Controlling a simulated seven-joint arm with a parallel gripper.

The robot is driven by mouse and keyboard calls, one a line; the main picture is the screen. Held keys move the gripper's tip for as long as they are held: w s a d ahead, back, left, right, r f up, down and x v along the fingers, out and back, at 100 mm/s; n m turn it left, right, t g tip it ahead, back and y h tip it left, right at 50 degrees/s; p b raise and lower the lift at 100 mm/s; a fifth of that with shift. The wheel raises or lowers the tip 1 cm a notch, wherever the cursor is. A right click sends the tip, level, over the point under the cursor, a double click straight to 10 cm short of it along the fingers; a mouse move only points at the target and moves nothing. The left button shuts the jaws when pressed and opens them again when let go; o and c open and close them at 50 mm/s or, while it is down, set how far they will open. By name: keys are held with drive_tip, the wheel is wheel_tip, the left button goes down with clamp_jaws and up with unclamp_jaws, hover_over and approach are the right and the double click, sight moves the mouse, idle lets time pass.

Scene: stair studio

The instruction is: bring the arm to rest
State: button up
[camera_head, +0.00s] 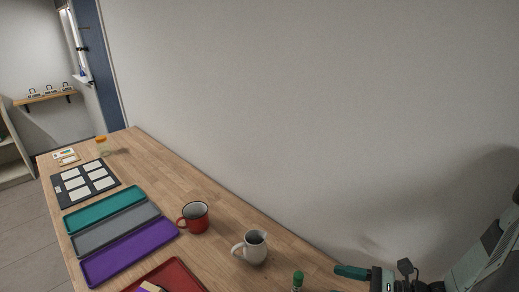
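My gripper (352,272) is at the bottom right of the head view, near the wall side of the wooden table (170,165). A teal finger-like part points left from its dark body, and the lower part is cut off by the picture's edge. I cannot tell whether it is open or shut, or whether it holds anything. My arm comes in from the right edge.
A green-capped item (298,279) stands just left of my gripper. The wall (300,110) runs behind.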

drive_tip(key=s+a+r+n+g+h, duration=0.1)
drive_tip(key=a+r+n+g+h, duration=0.4)
drive_tip(key=r, duration=0.6)
drive_tip(key=s+a+r+n+g+h, duration=0.25)
drive_tip(key=a+r+n, duration=0.35)
drive_tip(key=r, duration=0.6)
drive_tip(key=s+a+r+n+t+h, duration=0.3)
drive_tip(key=s+a+r+n+h, duration=0.15)
drive_tip(key=s+r, duration=0.3)
drive_tip(key=d+r+n+t+h, duration=0.2)
drive_tip(key=d+r+n+t, duration=0.1)
drive_tip(key=d+n, duration=0.2)
drive_tip(key=shift+w+r+n, duration=0.25)
drive_tip(key=shift+n, duration=0.3)
